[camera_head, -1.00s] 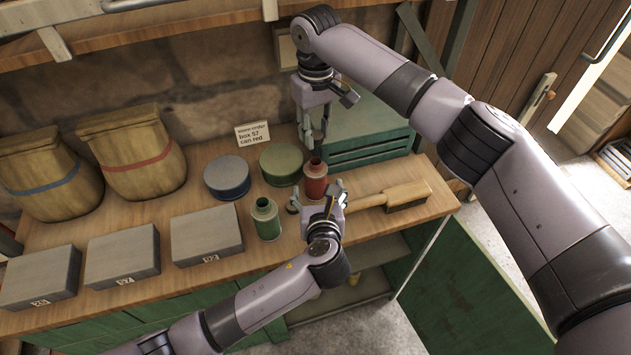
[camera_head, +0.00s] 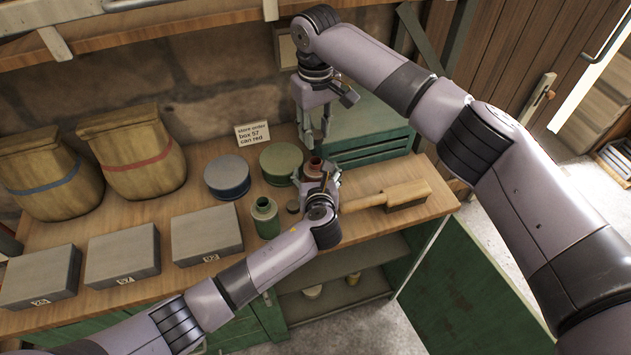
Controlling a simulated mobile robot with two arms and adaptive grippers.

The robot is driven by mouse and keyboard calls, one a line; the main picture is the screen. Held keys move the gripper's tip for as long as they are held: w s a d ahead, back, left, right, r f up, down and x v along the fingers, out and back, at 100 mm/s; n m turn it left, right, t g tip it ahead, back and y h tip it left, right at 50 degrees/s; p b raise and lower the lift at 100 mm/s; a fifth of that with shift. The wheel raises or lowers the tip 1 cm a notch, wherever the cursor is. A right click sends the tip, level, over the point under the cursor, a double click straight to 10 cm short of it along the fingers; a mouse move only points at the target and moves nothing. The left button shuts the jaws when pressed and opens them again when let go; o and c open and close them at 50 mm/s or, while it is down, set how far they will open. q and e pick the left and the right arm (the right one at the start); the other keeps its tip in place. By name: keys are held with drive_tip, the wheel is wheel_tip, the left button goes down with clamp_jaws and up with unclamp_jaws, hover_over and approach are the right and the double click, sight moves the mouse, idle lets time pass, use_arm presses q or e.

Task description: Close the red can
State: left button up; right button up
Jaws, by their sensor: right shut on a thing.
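The red can (camera_head: 313,164) stands upright on the bench with its mouth uncovered; its lower body is largely hidden by my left gripper. My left gripper (camera_head: 321,174) is at the front of the can; whether its fingers touch or clasp it is hard to tell. My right gripper (camera_head: 316,142) points down just above and behind the can's mouth. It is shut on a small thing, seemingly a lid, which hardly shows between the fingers.
A green can (camera_head: 265,217) stands close on the left. Blue (camera_head: 227,178) and green (camera_head: 281,163) round tins stand behind. A brush (camera_head: 405,194) lies to the right, a green crate (camera_head: 365,146) behind. Grey boxes (camera_head: 207,234) line the front left. A sign (camera_head: 252,134) reads "box 57 can red".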

use_arm(q)
clamp_jaws()
idle(0.8)
